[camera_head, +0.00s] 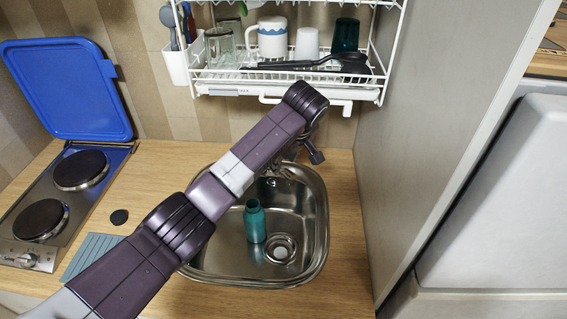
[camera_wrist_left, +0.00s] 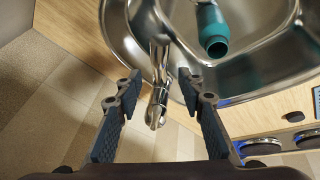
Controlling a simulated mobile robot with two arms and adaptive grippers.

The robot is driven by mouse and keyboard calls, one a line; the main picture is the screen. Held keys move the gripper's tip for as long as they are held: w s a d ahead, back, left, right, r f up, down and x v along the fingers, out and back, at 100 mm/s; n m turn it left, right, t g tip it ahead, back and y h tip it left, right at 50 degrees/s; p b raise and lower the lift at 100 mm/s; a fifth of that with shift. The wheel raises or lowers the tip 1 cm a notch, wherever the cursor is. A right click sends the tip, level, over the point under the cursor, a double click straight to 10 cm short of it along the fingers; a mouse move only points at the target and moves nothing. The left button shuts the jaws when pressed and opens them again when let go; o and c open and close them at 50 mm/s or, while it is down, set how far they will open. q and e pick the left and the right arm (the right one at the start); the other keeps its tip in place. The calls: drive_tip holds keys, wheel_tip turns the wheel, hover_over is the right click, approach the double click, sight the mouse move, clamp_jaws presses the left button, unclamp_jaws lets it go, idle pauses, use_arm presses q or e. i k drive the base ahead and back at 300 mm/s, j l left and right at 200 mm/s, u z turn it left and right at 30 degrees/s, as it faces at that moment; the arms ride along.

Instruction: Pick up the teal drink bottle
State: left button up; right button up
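The teal drink bottle (camera_head: 254,221) stands in the metal sink basin (camera_head: 305,222), left of the drain. My left arm crosses above the basin in the head view. My left gripper (camera_head: 303,150) is near the back of the sink, behind and to the right of the bottle, and partly hidden by the wrist. In the left wrist view my left gripper (camera_wrist_left: 160,88) is open and empty, its fingers spread apart. The bottle (camera_wrist_left: 213,32) shows there beyond the fingers, at the upper right, apart from them. My right gripper is in neither view.
The tap (camera_wrist_left: 158,75) appears between the fingers in the wrist view. A dish rack (camera_head: 290,88) with cups hangs above the sink. A hob (camera_head: 55,205) with its blue lid (camera_head: 68,88) raised is at left. A grey panel (camera_head: 432,110) bounds the right.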

sight(254, 215)
drive_tip(key=k+l, duration=0.3)
drive_tip(key=k, duration=0.15)
drive_tip(key=k+l, duration=0.25)
drive_tip(key=k, duration=0.25)
drive_tip(key=k+l, duration=0.3)
drive_tip(key=k, duration=0.15)
